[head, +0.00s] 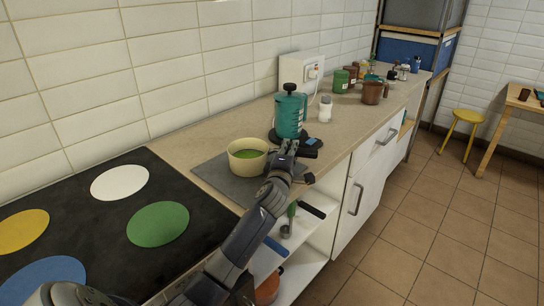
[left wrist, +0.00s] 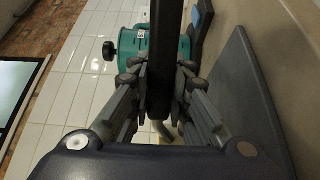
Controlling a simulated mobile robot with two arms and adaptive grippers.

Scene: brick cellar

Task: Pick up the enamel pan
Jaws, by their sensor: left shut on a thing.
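The enamel pan (head: 247,168) is cream, with green inside, at or just over the grey mat (head: 222,178) in the head view; I cannot tell if it is clear of the mat. My left gripper (head: 285,155) is to its right, shut on a dark bar that appears to be its handle. In the left wrist view the dark handle (left wrist: 164,60) runs between the closed fingers (left wrist: 160,85), and the pan's bowl is not clearly seen. My right gripper is not in view.
A teal jar with a black lid (head: 290,116) stands close behind the gripper. A white shaker (head: 325,109) and several pots stand farther along the counter. A black surface with coloured discs (head: 158,224) lies at the left. Open shelves (head: 300,262) are below the counter.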

